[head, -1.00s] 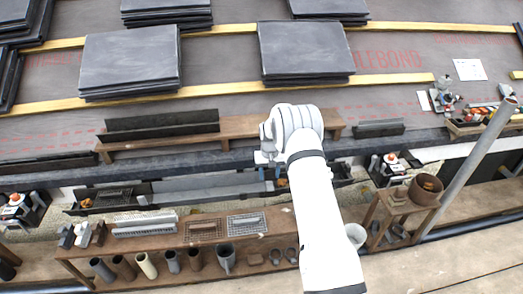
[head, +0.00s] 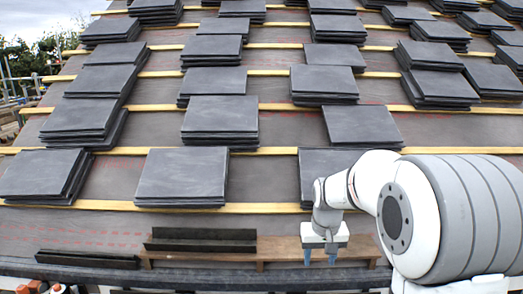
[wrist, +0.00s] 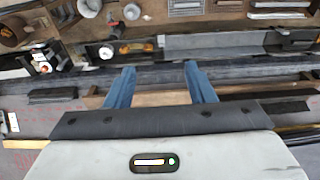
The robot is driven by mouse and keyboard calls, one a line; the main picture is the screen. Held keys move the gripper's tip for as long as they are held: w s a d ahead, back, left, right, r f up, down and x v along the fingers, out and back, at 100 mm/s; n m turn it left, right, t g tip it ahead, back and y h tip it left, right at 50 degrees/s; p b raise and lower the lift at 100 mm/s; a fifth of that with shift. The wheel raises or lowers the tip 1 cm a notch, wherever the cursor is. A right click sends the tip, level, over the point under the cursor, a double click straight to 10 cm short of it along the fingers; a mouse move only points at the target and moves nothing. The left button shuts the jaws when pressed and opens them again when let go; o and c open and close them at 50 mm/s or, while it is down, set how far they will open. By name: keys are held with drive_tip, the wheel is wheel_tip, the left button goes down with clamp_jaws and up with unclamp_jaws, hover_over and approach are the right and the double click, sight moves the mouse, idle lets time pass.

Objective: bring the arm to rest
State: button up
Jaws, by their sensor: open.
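My gripper (head: 320,257) is in the right half of the head view, with its two blue fingers pointing down in front of the brown wooden plank shelf (head: 280,246) at the roof's lower edge. In the wrist view my gripper (wrist: 158,85) shows both blue fingers spread apart with nothing between them. My white arm comes in from the right of the head view and hides part of the roof there.
Several stacks of dark slates (head: 183,176) rest along yellow battens (head: 120,205) on the grey roof. A dark angled piece (head: 200,240) lies on the plank.

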drive_tip(key=s+r+p, duration=0.4)
drive_tip(key=s+r, duration=0.3)
drive_tip(key=s, duration=0.4)
drive_tip(key=s+r+t+p, duration=0.1)
drive_tip(key=s+r+p, duration=0.4)
drive_tip(key=s, duration=0.7)
drive_tip(key=v, duration=0.2)
drive_tip(key=shift+w+r+p, duration=0.15)
drive_tip(key=shift+r+p, duration=0.15)
drive_tip(key=shift+r, duration=0.05)
drive_tip(key=shift+a, duration=0.1)
